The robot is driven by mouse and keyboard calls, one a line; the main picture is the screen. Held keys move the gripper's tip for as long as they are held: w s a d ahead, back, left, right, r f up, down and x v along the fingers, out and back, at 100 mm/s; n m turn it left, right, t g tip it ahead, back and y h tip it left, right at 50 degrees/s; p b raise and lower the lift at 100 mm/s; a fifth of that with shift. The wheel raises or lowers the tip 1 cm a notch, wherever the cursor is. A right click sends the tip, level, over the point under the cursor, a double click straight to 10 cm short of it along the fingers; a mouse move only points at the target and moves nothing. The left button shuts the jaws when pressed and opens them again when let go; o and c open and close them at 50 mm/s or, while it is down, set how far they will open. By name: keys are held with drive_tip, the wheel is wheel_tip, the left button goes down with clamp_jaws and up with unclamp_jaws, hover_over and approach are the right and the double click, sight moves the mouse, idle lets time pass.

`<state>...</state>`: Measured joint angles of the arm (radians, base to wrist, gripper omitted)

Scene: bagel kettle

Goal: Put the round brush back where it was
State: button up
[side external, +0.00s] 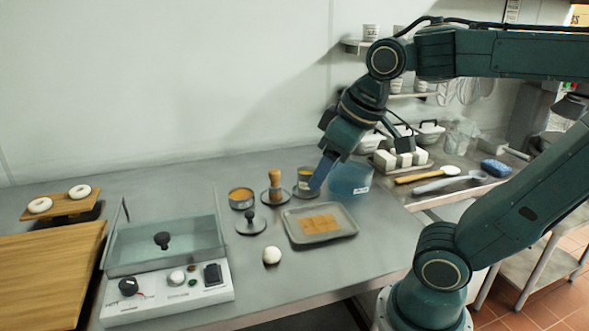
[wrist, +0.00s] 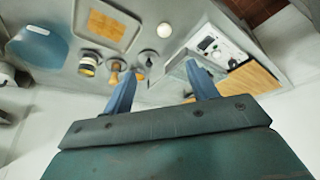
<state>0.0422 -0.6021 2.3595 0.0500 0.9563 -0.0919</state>
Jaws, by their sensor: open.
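The round brush (side external: 274,179), with an upright wooden handle, stands on a small round dark dish (side external: 275,196) on the steel counter. It also shows in the wrist view (wrist: 115,70), close to the tip of the left finger. My gripper (side external: 319,178) is open and empty, with its blue fingers pointing down; in the side view it is above and right of the brush, overlapping a yellow-labelled jar (side external: 304,176). In the wrist view my gripper (wrist: 163,82) has its two fingers wide apart with nothing between them. Whether a finger touches anything cannot be told.
Near the brush are a tin (side external: 241,198), a black-knobbed round lid (side external: 251,224), a white ball (side external: 271,255) and a tray with brown squares (side external: 320,239). A blue tub (side external: 350,180) stands right. A clear-lidded device (side external: 165,290) and wooden board (side external: 50,270) are left.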

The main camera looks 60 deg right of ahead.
drive_tip(key=shift+t+y, duration=0.3)
drive_tip(key=shift+t, duration=0.1)
drive_tip(key=s, duration=0.1)
drive_tip(key=s+a+f, duration=0.1)
drive_tip(key=s+f, duration=0.1)
drive_tip(key=shift+s+a+f, duration=0.15)
drive_tip(key=shift+a, duration=0.25)
